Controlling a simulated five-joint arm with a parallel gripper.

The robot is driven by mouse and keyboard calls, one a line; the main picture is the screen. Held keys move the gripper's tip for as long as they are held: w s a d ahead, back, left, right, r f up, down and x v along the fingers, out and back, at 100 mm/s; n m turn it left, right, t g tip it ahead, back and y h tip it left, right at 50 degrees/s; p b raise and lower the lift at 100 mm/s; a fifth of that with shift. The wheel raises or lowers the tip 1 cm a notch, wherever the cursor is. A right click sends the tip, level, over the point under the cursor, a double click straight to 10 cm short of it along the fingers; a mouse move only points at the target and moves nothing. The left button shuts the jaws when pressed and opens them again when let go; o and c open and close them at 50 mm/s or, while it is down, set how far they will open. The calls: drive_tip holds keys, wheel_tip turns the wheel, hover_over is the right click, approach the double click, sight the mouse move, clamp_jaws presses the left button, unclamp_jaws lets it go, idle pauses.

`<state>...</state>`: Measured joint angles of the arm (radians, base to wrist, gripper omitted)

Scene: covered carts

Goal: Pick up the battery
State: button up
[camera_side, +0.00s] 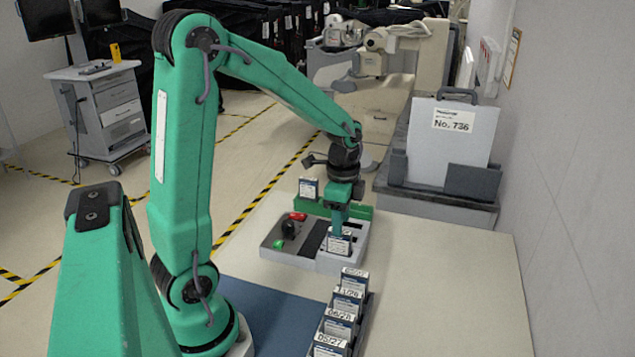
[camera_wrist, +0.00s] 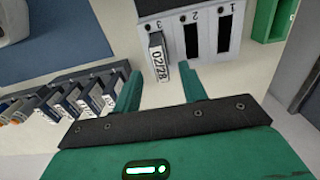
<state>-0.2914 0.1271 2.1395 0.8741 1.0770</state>
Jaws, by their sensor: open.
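A battery (camera_wrist: 157,57) with a white label reading 02/28 stands in slot 3 of the grey charger (camera_wrist: 211,50) in the wrist view. Slots 2 and 1 look dark and empty. In the side view this battery (camera_side: 340,243) sits at the near right of the charger (camera_side: 337,262), right under my gripper (camera_side: 338,226). In the wrist view my gripper (camera_wrist: 161,75) is open, its two green fingers to either side of the battery's near end. I see nothing held, and I cannot tell whether the fingers touch the battery.
A dark rack (camera_wrist: 85,78) holds several dated batteries (camera_side: 340,325) nearer on the bench. A green holder (camera_side: 357,211) with another battery (camera_side: 308,188) stands behind the charger. A blue mat (camera_side: 265,310) lies at left. A grey case (camera_side: 450,140) stands behind. The bench at right is clear.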

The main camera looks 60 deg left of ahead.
sight(339, 249)
drive_tip(key=shift+f, duration=2.55)
drive_tip(key=shift+a, duration=0.1)
clamp_jaws()
